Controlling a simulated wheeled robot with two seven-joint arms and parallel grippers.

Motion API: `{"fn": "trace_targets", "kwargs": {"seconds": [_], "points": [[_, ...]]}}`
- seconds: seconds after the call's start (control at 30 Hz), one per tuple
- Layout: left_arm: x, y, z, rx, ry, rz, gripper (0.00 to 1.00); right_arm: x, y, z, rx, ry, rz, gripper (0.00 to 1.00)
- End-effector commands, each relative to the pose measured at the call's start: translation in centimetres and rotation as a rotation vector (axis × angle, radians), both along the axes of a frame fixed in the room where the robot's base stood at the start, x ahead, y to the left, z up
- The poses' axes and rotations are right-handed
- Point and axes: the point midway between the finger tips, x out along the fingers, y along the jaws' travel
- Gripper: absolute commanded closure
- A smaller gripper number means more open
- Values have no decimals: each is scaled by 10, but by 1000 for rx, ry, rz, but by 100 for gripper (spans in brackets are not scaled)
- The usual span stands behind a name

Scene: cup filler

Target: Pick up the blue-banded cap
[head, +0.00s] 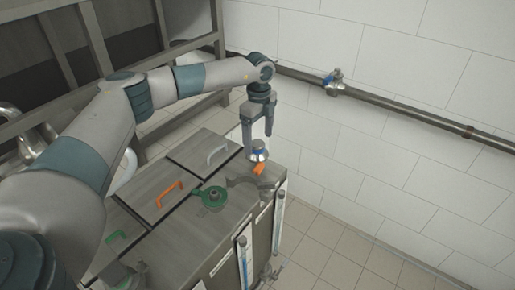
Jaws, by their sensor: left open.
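The blue-banded cap (258,155) is a small metallic piece with a blue ring and a knob on top. It shows near the far right corner of the steel cabinet top, just above an orange piece (258,169). My left gripper (258,140) points down over the cap, open, with its fingertips close to the knob. I cannot tell whether the fingers touch it. My right gripper is not in view.
The steel cabinet top (179,165) has lids with a white handle (217,154), an orange handle (170,193) and a green handle (115,238). A green fitting (212,196) lies near the cap. A wall pipe (400,113) with a blue valve (334,80) runs behind. Floor at right is clear.

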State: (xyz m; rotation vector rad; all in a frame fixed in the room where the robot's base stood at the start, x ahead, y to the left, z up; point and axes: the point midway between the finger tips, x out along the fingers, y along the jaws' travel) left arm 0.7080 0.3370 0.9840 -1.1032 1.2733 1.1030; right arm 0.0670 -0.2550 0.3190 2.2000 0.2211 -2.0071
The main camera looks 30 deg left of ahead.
Motion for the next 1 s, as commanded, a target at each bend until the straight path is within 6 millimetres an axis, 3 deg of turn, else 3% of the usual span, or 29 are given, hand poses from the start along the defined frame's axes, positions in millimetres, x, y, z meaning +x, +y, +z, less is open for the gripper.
{"fn": "trace_targets", "kwargs": {"seconds": [0.17,0.4,0.87,1.0], "points": [[-6,4,-17,1,4,1,21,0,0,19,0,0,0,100],[-4,4,-40,0,1,1,21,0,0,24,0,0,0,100],[-4,4,-41,0,1,0,21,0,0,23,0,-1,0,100],[-4,4,-41,0,1,0,52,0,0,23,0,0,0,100]]}}
